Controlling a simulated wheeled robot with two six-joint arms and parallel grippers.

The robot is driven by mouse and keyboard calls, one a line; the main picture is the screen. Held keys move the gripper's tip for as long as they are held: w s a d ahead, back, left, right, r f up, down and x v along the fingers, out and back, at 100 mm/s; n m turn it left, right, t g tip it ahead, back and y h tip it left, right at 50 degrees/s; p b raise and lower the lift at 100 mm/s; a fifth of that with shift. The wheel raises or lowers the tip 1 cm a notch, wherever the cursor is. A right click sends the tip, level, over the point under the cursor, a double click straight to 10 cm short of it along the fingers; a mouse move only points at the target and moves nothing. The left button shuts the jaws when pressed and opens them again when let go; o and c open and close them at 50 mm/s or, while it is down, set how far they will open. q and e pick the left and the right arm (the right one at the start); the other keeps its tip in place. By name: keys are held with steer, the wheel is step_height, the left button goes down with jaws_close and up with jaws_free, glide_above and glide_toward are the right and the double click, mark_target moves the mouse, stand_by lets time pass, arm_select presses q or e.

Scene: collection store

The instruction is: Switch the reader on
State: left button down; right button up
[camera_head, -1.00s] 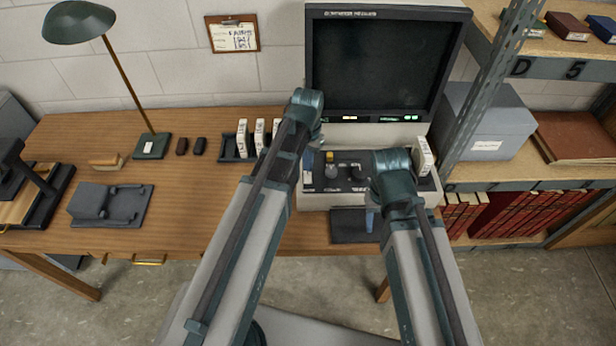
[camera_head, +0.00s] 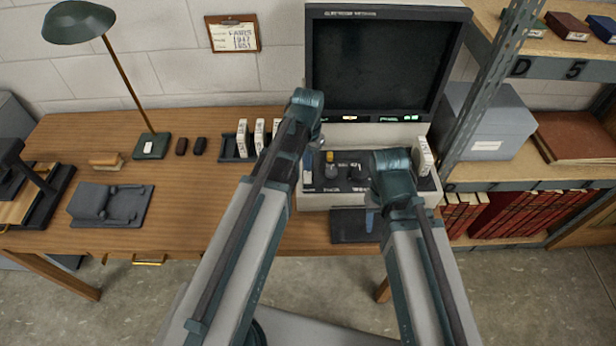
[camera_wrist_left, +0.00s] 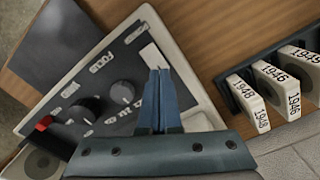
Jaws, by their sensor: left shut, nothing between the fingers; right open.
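The reader is a big pale unit with a dark, blank screen (camera_head: 375,62) above a dark control panel (camera_head: 345,184). The panel carries round knobs (camera_head: 357,172), and in the left wrist view it shows two dark knobs (camera_wrist_left: 122,92), a red control (camera_wrist_left: 44,122) and a white patch (camera_wrist_left: 152,57). My left gripper (camera_head: 308,177) is shut and empty over the panel's left end. In the left wrist view its fingertips (camera_wrist_left: 160,72) are beside the white patch and hide what lies under them; contact cannot be told. My right gripper (camera_head: 369,222) is mostly hidden by its arm, at the panel's front.
White film boxes (camera_head: 242,138) stand in a dark rack left of the reader. One more white box (camera_head: 424,155) is at the panel's right. A metal shelf (camera_head: 490,90) stands close on the right.

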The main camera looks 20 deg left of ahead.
mark_target(309, 175)
arm_select(q)
steer(key=shift+f+b, duration=0.85)
stand_by(0.4)
step_height(309, 175, up, 7)
steer(key=p, duration=0.7)
stand_by(0.3)
steer(key=shift+s+d, duration=0.25)
steer(key=shift+s, duration=0.05)
steer(key=s+d+m+y, duration=0.1)
steer(key=s+d, duration=0.9)
steer(key=s, duration=0.3)
steer(key=shift+s, duration=0.35)
